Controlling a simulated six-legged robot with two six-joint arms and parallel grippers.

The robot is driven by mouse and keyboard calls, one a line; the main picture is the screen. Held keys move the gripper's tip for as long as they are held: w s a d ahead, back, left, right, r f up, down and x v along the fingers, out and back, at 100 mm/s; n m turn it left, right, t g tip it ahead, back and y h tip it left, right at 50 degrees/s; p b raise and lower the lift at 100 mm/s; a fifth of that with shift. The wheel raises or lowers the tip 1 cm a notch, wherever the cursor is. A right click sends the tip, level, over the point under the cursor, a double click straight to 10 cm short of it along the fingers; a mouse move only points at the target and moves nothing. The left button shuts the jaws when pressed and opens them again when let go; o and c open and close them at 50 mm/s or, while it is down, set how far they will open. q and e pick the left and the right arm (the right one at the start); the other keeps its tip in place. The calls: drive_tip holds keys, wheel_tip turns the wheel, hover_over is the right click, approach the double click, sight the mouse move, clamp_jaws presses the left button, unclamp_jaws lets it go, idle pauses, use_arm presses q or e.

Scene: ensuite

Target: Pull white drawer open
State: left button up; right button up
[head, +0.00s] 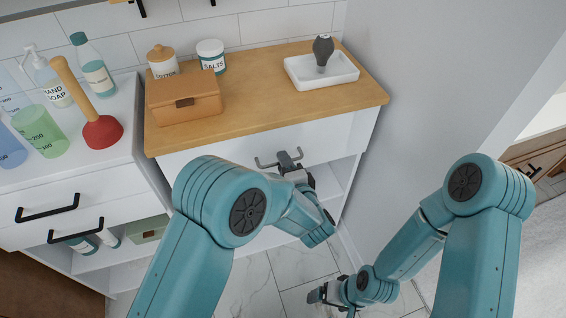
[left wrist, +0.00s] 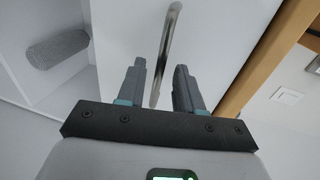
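The white drawer (head: 335,131) is under the wooden countertop, its front looking flush with the cabinet. Its curved metal handle (head: 265,164) shows just beyond my left gripper (head: 292,166). In the left wrist view, the handle (left wrist: 170,42) runs down between the two fingers of my left gripper (left wrist: 160,88). The fingers are apart, with a visible gap on each side of the bar. The drawer front (left wrist: 215,45) fills the middle of that view. My right gripper (head: 325,293) hangs low over the marble floor, away from the drawer; its fingers are too small to read.
The countertop (head: 255,100) holds an orange-brown box (head: 184,100), jars and a white tray (head: 310,74). A cabinet with black-handled drawers (head: 75,195) stands left. A wall (head: 430,90) is close on the right. A grey roll (left wrist: 55,48) lies on an open shelf.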

use_arm(q)
clamp_jaws()
idle(1.4)
